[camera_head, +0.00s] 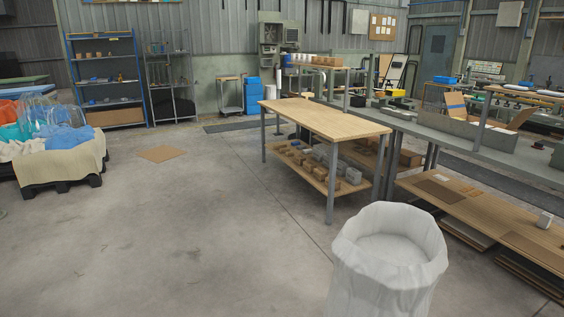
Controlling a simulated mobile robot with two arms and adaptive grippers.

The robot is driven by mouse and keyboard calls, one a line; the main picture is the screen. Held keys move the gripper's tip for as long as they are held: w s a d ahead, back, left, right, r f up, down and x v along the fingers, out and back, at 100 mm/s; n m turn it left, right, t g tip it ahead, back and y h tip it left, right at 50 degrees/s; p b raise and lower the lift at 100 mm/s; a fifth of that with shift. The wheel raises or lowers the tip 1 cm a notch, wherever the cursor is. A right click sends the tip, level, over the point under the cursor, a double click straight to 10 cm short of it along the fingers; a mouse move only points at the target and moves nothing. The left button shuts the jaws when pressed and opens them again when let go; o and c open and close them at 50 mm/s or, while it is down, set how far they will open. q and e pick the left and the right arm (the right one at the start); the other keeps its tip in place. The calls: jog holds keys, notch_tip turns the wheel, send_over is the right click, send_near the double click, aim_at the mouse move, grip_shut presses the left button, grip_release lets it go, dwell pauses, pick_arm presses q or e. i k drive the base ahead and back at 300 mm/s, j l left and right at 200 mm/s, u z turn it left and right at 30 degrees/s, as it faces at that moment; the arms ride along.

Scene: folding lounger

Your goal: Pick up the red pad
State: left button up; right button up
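I see no thing that I can clearly make out as a red pad, and no folding lounger. An orange-red item (9,110) lies in a pile at the far left edge, partly cut off by the frame; I cannot tell whether it is a pad. It sits among blue and clear plastic-looking material (62,138) on a cloth-draped pallet load (75,165). Neither of my grippers is in view.
A wooden-topped table (325,118) stands mid-room with small blocks on its lower shelf. A white lined bin (392,275) is close in front. Workbenches (485,140) fill the right. A flat brown sheet (161,153) lies on the open floor at left.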

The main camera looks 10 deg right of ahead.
aim_at(537, 146)
jog(key=i+j+u, duration=0.15)
jog(key=i, duration=0.55)
jog(key=i+j+u, duration=0.2)
jog(key=i, duration=0.55)
jog(key=i+j+u, duration=0.15)
jog(key=i, duration=0.55)
jog(key=i+l+z, duration=0.2)
jog(key=i+z, duration=0.2)
jog(key=i, duration=0.15)
jog(key=i+z, duration=0.45)
jog(key=i+j+z, duration=0.2)
jog(key=i+z, duration=0.2)
jog(key=i, duration=0.2)
jog(key=i+j+z, duration=0.4)
jog(key=i, duration=0.15)
jog(key=i+l+z, duration=0.4)
jog(key=i, duration=0.2)
jog(key=i+z, duration=0.45)
jog(key=i, duration=0.15)
jog(key=i+z, duration=0.4)
jog(key=i, duration=0.25)
